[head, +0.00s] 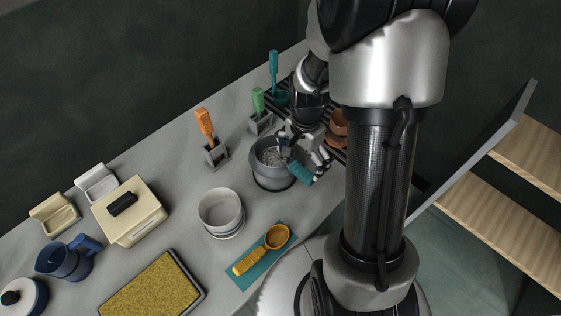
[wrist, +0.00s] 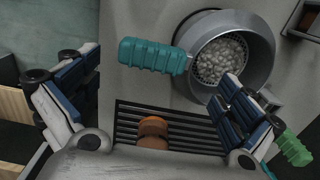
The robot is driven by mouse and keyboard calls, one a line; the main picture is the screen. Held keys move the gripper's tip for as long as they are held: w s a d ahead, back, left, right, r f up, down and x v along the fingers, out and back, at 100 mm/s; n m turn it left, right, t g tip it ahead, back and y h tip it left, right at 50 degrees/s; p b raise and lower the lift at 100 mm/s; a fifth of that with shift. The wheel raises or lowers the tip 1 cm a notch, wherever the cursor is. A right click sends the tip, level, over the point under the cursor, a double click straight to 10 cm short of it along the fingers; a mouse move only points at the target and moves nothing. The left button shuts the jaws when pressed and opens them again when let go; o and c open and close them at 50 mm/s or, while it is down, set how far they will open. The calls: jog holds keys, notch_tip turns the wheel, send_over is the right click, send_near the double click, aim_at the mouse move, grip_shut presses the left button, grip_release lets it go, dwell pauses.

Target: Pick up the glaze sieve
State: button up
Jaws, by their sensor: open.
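The glaze sieve is a perforated bowl with white lumps in it (wrist: 219,62) and a ribbed teal handle (wrist: 150,56). It sits in a grey pot (wrist: 262,50), its handle sticking out over the rim. In the head view the handle (head: 301,174) points down and right from the pot (head: 270,181). My gripper (wrist: 160,72) is open and empty, and in the wrist view the handle lies between its spread fingers. In the head view my gripper (head: 307,153) is right at the pot, partly hiding the sieve. I cannot tell whether a finger touches it.
A black slatted rack (wrist: 180,125) with terracotta pots (wrist: 153,127) is close by. Green-handled (head: 258,99) and orange-handled (head: 205,124) tools stand in holders behind. White bowls (head: 221,207) and a yellow scoop (head: 262,249) on a teal mat are in front.

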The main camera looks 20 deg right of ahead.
aim_at(301, 169)
jog(key=f, duration=0.1)
jog(key=f+b, duration=0.1)
jog(key=f, duration=0.1)
jog(key=f+b, duration=0.1)
jog(key=shift+s+a+f, duration=0.1)
jog(key=shift+s+f, duration=0.15)
jog(key=shift+s, duration=0.1)
jog(key=shift+f, duration=0.45)
jog(key=shift+r, duration=0.1)
jog(key=shift+c, duration=0.5)
jog(key=c, duration=1.3)
